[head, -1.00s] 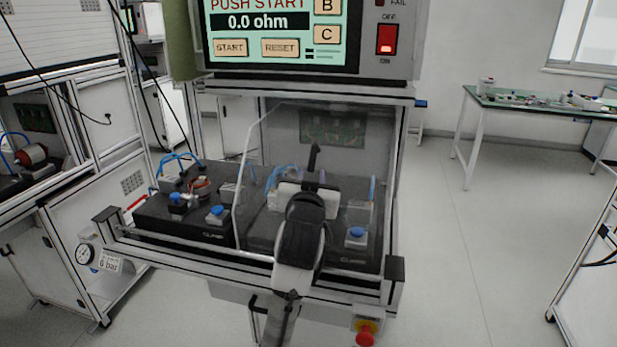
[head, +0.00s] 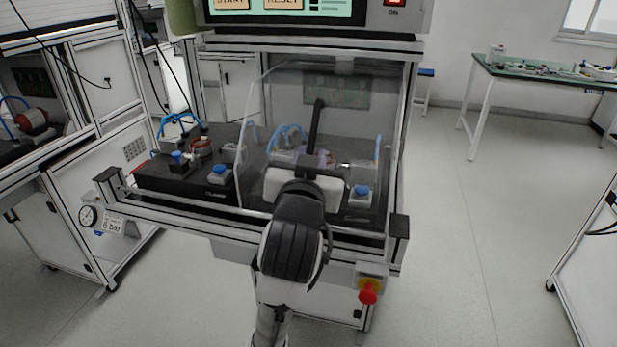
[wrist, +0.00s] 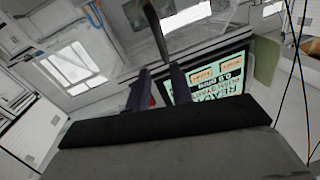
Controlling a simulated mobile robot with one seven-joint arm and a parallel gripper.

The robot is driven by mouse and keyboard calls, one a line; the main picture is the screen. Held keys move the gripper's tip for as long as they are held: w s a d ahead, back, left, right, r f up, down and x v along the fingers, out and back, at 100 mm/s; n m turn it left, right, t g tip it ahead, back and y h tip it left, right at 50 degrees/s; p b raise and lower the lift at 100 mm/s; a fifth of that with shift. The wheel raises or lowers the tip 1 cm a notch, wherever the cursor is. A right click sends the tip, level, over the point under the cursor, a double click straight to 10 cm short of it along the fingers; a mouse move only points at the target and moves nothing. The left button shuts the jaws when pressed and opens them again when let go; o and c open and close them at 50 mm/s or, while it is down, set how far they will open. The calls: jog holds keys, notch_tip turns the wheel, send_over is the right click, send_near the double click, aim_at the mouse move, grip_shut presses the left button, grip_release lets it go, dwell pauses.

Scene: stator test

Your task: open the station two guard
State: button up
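The station two guard (head: 275,100) is a clear panel covering the right-hand station, and it looks lowered. A black bar that looks like its handle (head: 317,122) stands on its front. The bar (wrist: 154,28) also shows in the wrist view, its lower end near the space between my fingertips. My gripper (wrist: 160,68) has two dark fingers with a gap between them and looks open. In the head view my wrist and arm hide much of the gripper (head: 324,160) and the lower guard. I cannot tell whether the fingers touch the bar.
The left station (head: 185,178) stands beside the guard. The tester display (head: 290,8) is above, and also upside down in the wrist view (wrist: 205,78). A red emergency button (head: 368,292) is at the front right. Free floor lies to the right.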

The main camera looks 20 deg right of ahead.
jog(key=shift+b+v, duration=1.35)
jog(key=shift+b, duration=3.15)
jog(key=shift+f, duration=0.1)
